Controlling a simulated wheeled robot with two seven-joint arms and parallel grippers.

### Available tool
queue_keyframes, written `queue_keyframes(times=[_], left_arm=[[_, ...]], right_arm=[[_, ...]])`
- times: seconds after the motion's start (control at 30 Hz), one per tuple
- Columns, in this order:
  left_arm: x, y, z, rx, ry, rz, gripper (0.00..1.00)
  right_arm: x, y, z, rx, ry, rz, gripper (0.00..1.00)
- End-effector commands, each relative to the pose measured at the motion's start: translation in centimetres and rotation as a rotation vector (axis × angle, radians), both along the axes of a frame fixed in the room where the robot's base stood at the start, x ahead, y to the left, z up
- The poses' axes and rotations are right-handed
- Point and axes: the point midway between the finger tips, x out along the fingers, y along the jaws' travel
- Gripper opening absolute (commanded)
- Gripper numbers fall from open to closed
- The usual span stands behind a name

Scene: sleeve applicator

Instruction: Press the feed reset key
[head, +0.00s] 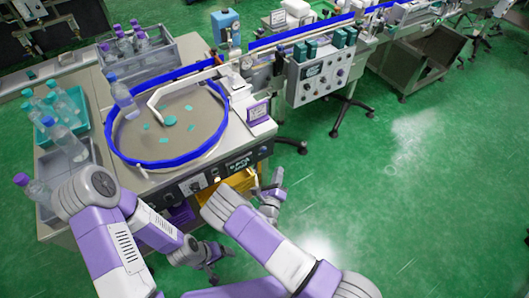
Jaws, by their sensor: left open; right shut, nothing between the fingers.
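The sleeve applicator's front panel (206,180) has a dark display, a small knob and round controls below the blue-rimmed round table (190,115). A grey control box (322,70) with several buttons and knobs stands behind to the right. I cannot tell which control is the feed reset key; the lettering is too small. My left gripper (222,263) is open and empty, low in front of the machine below the panel. My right gripper (277,176) is shut and empty, just right of the panel's right end, apart from it as far as I can tell. My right forearm hides part of the machine's lower front.
A grey crate of bottles (178,62) stands at the back left, and a teal tray (82,122) of bottles at the left. A yellow bin (240,181) sits under the panel. A conveyor with blue rails (300,31) runs to the back right. The green floor at right is clear.

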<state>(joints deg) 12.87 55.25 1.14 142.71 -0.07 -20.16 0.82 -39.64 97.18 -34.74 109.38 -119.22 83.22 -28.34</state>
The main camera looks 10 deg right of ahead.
Motion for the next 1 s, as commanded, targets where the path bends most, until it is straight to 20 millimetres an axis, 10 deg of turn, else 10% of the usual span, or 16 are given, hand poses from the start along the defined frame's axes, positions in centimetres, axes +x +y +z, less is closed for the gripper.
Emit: queue_keyframes(times=[0.5,1.0], left_arm=[[0.0,0.0,-3.1,0.0,0.0,0.0,0.79],[0.0,0.0,-3.2,0.0,0.0,0.0,0.79]], right_arm=[[6.0,2.2,-0.1,0.002,-0.002,-0.001,0.0],[6.6,2.4,0.0,-0.001,0.001,-0.001,0.0]])
